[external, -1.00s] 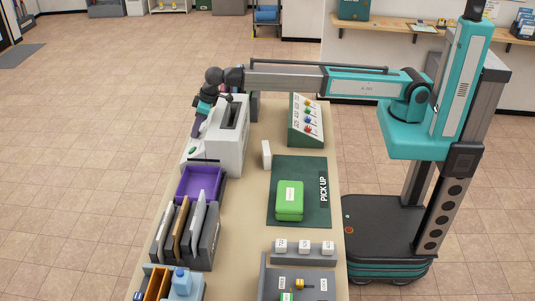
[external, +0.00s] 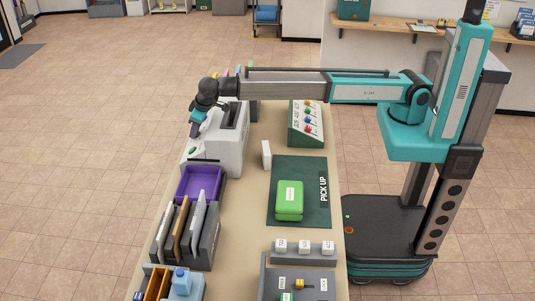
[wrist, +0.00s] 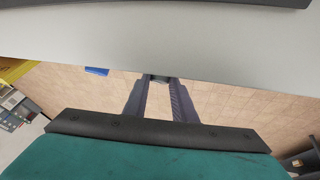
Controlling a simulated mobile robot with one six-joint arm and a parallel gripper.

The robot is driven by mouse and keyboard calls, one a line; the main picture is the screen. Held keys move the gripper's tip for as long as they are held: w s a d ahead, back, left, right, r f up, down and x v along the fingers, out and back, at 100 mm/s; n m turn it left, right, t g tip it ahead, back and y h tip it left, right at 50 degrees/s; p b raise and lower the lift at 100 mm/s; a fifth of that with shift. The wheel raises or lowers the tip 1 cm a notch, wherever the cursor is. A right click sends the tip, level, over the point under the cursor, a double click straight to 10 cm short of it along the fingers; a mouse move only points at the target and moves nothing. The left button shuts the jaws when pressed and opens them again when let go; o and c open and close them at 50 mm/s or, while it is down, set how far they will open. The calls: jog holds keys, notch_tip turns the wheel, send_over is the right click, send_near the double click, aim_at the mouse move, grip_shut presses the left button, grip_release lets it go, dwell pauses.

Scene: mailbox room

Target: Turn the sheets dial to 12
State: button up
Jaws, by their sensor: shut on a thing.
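A light grey machine (external: 225,152) with a dark slot in its top stands at the far left of the counter. My gripper (external: 194,130) reaches over and down to its left side in the external view. In the wrist view my gripper (wrist: 159,88) has its two dark fingers close together, their tips at the lower edge of the grey casing (wrist: 190,45). They are shut on a small dark part (wrist: 158,77), which fits the sheets dial. Its markings and setting are hidden, and the external view does not show it.
A purple tray (external: 181,184) and a rack of folders (external: 212,245) stand nearer on the counter's left. A green sloped panel with coloured knobs (external: 292,133) and a green pick-up mat (external: 303,218) with a green box (external: 289,201) lie to the right.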

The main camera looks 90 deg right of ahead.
jog(key=m+h, duration=0.1)
jog(key=m+h+b, duration=0.1)
jog(key=m+g+h, duration=0.1)
jog(key=shift+w+a+f+h+b, duration=0.15)
jog(key=shift+w+a+h+b, duration=0.15)
jog(key=shift+a+b, duration=0.1)
jog(key=shift+m+g+h, duration=0.3)
jog(key=shift+m+h, duration=0.1)
jog(key=shift+m, duration=0.2)
jog(key=shift+s, duration=0.1)
jog(key=o, duration=1)
jog(key=shift+o, duration=0.2)
jog(key=p+v, duration=0.4)
jog(key=p, duration=0.2)
jog(key=shift+a+r, duration=0.15)
jog(key=shift+r, duration=0.2)
jog(key=shift+s+a+r+p, duration=0.1)
jog(key=shift+a+r+p, duration=0.25)
jog(key=shift+p, duration=0.9)
jog(key=shift+r+p, duration=0.15)
jog(key=shift+p, duration=0.15)
